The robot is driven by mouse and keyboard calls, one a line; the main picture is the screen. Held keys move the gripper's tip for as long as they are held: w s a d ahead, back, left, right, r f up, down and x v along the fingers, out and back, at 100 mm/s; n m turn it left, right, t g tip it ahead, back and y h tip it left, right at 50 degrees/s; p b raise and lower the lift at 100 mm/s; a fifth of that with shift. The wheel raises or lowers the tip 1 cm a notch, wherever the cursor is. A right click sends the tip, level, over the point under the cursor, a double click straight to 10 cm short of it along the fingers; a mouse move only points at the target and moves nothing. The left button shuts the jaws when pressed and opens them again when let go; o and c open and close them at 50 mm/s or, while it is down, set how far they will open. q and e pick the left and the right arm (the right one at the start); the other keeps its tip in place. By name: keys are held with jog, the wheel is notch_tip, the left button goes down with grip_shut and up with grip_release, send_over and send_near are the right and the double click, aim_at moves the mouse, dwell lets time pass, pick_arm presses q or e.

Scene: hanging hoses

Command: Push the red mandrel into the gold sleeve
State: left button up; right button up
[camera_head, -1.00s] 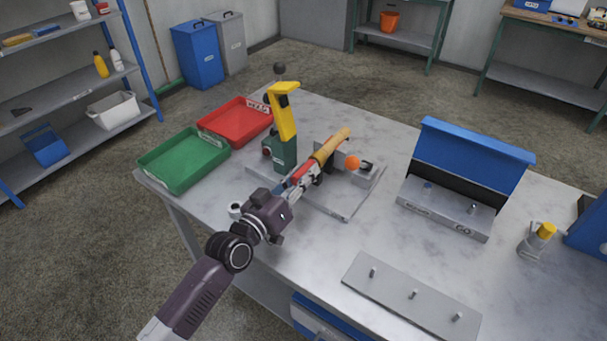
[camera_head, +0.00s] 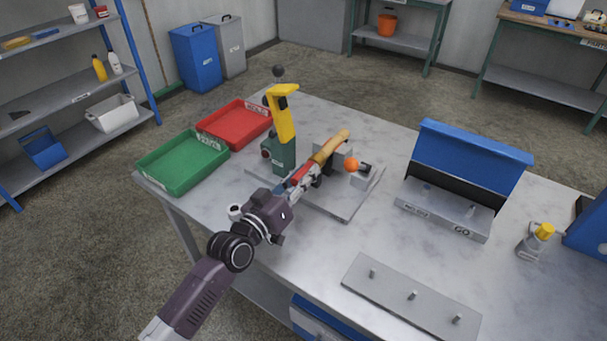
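The gold sleeve (camera_head: 334,145) lies slanted in a grey fixture (camera_head: 343,207) on the table, its far end up and to the right. A small part of the red mandrel (camera_head: 305,175) shows at the sleeve's near end, in line with it. My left gripper (camera_head: 300,183) comes in from the lower left, its fingertips right at the red mandrel. The fingers are small and overlap the red part, so I cannot tell whether they grip it or only touch it. How deep the mandrel sits in the sleeve is hidden. My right gripper is not in view.
A yellow-handled green press (camera_head: 284,120) stands just left of the sleeve. An orange ball knob (camera_head: 351,164) is on its right. Green (camera_head: 182,163) and red (camera_head: 236,122) trays lie left. A blue-backed GO gauge (camera_head: 446,217) and a pegged plate (camera_head: 408,300) stand right.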

pick_arm(q)
jog(key=o, duration=0.5)
jog(key=shift+w+d, duration=0.15)
jog(key=shift+d, duration=0.05)
jog(key=shift+c, duration=0.2)
jog(key=shift+a, duration=0.1)
jog(key=shift+s+a+f, duration=0.15)
jog(key=shift+s+a, duration=0.2)
jog(key=shift+s, duration=0.2)
jog(key=v, duration=1)
jog(key=shift+s+a, duration=0.2)
jog(key=shift+s, duration=0.15)
